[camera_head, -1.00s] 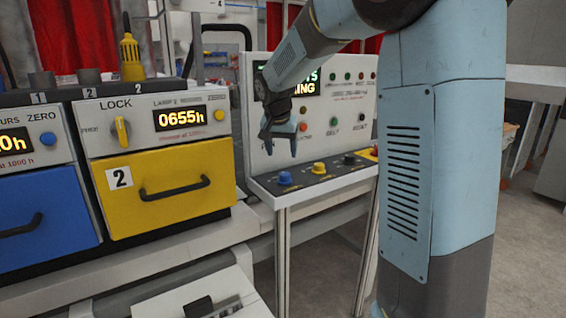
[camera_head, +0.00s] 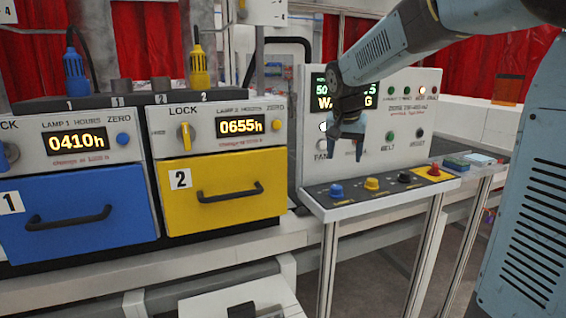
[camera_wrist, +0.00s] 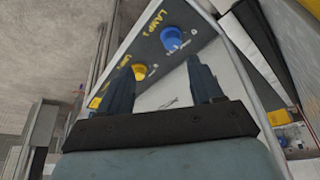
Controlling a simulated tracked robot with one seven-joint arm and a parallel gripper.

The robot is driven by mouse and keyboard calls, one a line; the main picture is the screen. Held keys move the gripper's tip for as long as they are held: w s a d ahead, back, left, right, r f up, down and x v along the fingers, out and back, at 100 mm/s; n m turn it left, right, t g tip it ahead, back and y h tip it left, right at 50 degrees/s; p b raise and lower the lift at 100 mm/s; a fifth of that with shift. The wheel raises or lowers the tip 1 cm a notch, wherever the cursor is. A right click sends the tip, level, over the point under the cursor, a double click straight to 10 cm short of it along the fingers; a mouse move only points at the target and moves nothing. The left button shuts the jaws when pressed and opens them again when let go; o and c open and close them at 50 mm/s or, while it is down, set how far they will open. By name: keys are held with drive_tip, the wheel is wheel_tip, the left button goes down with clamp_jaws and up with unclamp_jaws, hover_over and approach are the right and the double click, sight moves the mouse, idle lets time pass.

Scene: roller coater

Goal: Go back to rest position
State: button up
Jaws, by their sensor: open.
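My gripper (camera_head: 347,148) is open and empty, in front of the control panel (camera_head: 420,112) and above its sloped button shelf. It hides part of the panel. In the wrist view, its two dark fingers (camera_wrist: 160,88) stand apart with the shelf (camera_wrist: 185,85) between and beyond them. The shelf bears a blue knob (camera_head: 337,191), a yellow knob (camera_head: 372,184), a black knob (camera_head: 404,177) and a red button (camera_head: 434,170). The blue knob (camera_wrist: 171,38) and a yellow knob (camera_wrist: 139,72) also show in the wrist view. The fingers appear apart from the knobs.
Left of the panel stand a blue drawer (camera_head: 80,212) and a yellow drawer (camera_head: 225,190), with displays reading 0410h and 0655h. A blue lamp (camera_head: 76,78) and a yellow lamp (camera_head: 199,68) stand above them. Small items (camera_head: 468,162) lie right of the shelf.

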drive_tip(key=s+d+f+n, duration=0.1)
drive_tip(key=s+n, duration=0.1)
drive_tip(key=s, duration=1.2)
drive_tip(key=s+d+f+n+t+y, duration=0.1)
drive_tip(key=s+f+n, duration=0.1)
drive_tip(key=s, duration=1.2)
drive_tip(key=shift+f+n+y, duration=0.15)
drive_tip(key=shift+n+y, duration=0.15)
drive_tip(key=shift+n, duration=0.1)
